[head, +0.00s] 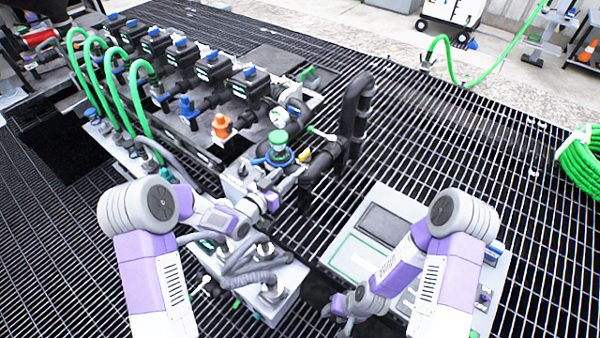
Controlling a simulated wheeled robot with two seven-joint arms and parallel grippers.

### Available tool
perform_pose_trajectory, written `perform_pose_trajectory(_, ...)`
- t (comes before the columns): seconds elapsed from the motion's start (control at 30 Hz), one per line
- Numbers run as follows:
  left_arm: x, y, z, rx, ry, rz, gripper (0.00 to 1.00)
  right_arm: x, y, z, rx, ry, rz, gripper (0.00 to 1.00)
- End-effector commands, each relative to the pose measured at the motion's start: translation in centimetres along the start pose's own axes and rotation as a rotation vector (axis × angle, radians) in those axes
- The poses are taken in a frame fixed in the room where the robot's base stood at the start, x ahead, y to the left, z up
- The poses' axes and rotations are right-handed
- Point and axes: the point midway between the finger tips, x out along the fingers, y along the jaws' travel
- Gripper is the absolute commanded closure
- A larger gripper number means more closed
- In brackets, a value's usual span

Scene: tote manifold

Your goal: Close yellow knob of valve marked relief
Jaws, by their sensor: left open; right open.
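A small yellow knob (304,156) shows on the black pipework, just right of the round green-topped fitting (279,139) with a blue ring. A relief marking is too small to read, and the angle of the knob is unclear. My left gripper (284,184) is open, beside the pipework and just below and left of the yellow knob. I see no clear contact between them. My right gripper (340,308) is open and low, at the near left edge of the grey control panel (345,250), away from the knob.
A white-handled valve lever (322,133) and a pressure gauge (278,117) sit close to the yellow knob. A tall black pipe (350,120) rises to its right. Orange (221,126) and blue (188,110) valves stand left.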

Motion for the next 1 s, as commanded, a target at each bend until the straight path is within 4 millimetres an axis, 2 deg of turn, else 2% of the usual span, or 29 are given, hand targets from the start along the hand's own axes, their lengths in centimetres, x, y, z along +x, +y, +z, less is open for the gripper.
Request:
perform_pose_trajectory(0.03,0.5,0.0,-0.1,0.027,0.039,0.014,0.58,1.2,0.5,-0.1,0.0,0.0,0.0,0.58)
perform_pose_trajectory(0.27,1.6,0.2,-1.7,0.077,0.114,0.046,0.58,2.1,0.8,-0.1,-0.001,0.001,0.0,0.58)
perform_pose_trajectory(0.7,7.5,0.5,-2.3,0.075,0.112,0.045,0.58,3.3,1.2,-0.2,0.0,0.001,0.0,0.58)
perform_pose_trajectory(1.0,8.5,0.6,-2.5,0.073,0.11,0.045,0.58,3.4,1.3,-0.2,0.0,0.0,0.0,0.58)
